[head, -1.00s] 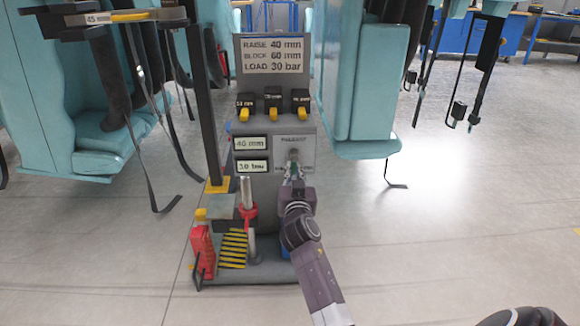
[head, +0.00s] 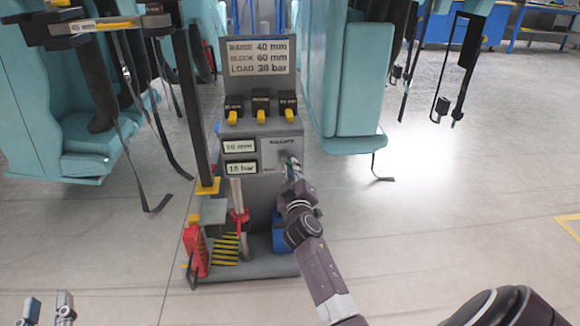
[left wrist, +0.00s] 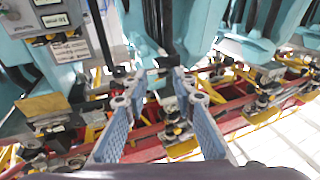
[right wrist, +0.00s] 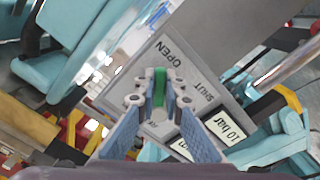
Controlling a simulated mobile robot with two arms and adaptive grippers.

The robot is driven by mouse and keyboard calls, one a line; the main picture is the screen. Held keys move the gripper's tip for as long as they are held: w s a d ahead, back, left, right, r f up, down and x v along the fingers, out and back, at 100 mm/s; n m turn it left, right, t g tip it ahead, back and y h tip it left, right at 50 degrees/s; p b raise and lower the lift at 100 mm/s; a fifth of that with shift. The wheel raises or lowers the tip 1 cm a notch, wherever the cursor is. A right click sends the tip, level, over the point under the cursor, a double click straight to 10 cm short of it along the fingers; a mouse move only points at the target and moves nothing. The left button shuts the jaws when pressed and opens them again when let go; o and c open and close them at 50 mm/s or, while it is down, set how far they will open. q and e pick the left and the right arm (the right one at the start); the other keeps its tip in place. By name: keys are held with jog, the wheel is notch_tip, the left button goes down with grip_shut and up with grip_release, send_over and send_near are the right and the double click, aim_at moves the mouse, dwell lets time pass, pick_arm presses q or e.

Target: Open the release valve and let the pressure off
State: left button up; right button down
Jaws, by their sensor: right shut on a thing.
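The release valve has a green handle (right wrist: 160,88) on a grey panel marked OPEN and SHUT. Its upper end lies close to the word OPEN in the right wrist view. My right gripper (right wrist: 159,92) is shut on this handle; in the head view, my right gripper (head: 290,170) is at the panel of the grey console (head: 258,90). The console's upper display (head: 240,146) appears to read 10 mm. The lower display (head: 241,168) reads 10 bar, and it also shows in the right wrist view (right wrist: 226,128). My left gripper (head: 48,308) is open and empty at the lower left.
A sign (head: 259,57) on the console reads RAISE 40 mm, BLOCK 60 mm, LOAD 30 bar. Yellow-tipped switches (head: 261,116) sit below it. A red item (head: 196,250) and a yellow-black striped part (head: 225,248) are at its base. Teal seats (head: 355,90) stand either side. Floor at right is clear.

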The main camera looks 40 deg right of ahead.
pick_arm(q)
jog(key=shift+w+a+f+g, duration=0.1)
jog(key=shift+f+g, duration=0.4)
jog(key=shift+f, duration=0.55)
pick_arm(e)
jog(key=shift+d+n, duration=0.1)
jog(key=shift+n, duration=0.4)
jog(key=c, duration=2)
grip_release()
jog(key=shift+r, duration=0.1)
jog(key=shift+s, duration=0.1)
jog(key=v, duration=1.2)
